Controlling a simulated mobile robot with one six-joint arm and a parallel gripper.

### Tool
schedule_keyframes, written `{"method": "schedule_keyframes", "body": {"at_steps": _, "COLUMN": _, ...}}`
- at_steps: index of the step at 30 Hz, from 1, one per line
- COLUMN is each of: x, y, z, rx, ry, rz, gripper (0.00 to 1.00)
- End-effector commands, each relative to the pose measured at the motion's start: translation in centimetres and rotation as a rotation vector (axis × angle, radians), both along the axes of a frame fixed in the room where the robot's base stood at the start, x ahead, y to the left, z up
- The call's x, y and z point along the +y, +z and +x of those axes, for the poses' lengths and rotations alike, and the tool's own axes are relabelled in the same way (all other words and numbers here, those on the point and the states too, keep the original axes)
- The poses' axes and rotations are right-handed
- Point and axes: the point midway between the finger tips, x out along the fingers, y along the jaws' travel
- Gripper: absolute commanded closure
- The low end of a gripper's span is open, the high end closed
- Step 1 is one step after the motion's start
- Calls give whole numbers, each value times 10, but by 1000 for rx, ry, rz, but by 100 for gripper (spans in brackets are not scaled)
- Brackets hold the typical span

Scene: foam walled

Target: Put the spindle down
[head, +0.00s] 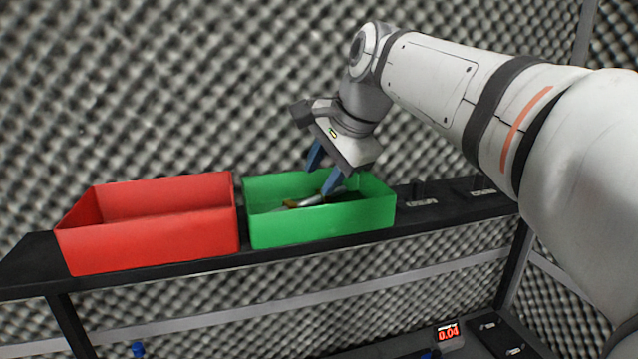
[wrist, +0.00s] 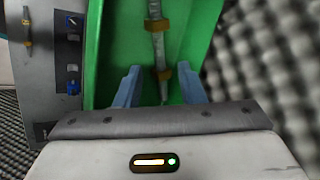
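The spindle (wrist: 158,50) is a grey shaft with yellow-gold collars. It lies in the green bin (wrist: 106,50), lengthwise in the wrist view. In the head view the spindle (head: 310,201) shows low inside the green bin (head: 325,222), partly hidden by a finger and the bin's front wall. My gripper (head: 320,181) is over the bin with its blue fingers reaching down into it. In the wrist view my gripper (wrist: 160,86) is open, with a finger on each side of the spindle's near end and gaps between them.
A red bin (head: 150,245) stands left of the green bin on the dark shelf (head: 225,258). Dark holders (head: 420,200) are on the shelf to the right. A red-digit display (head: 448,332) is below. Foam walls (head: 150,90) close in behind the shelf.

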Motion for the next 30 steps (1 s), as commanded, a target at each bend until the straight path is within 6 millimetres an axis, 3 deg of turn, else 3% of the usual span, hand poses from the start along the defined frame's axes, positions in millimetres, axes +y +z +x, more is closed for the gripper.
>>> {"method": "schedule_keyframes", "body": {"at_steps": 6, "x": -18, "y": 43, "z": -21, "rx": -4, "ry": -2, "rz": 1, "gripper": 64}}
{"method": "schedule_keyframes", "body": {"at_steps": 12, "x": -27, "y": 69, "z": -34, "rx": -3, "ry": -1, "rz": 0, "gripper": 64}}
{"method": "schedule_keyframes", "body": {"at_steps": 30, "x": -30, "y": 78, "z": -39, "rx": -1, "ry": 2, "rz": 0, "gripper": 64}}
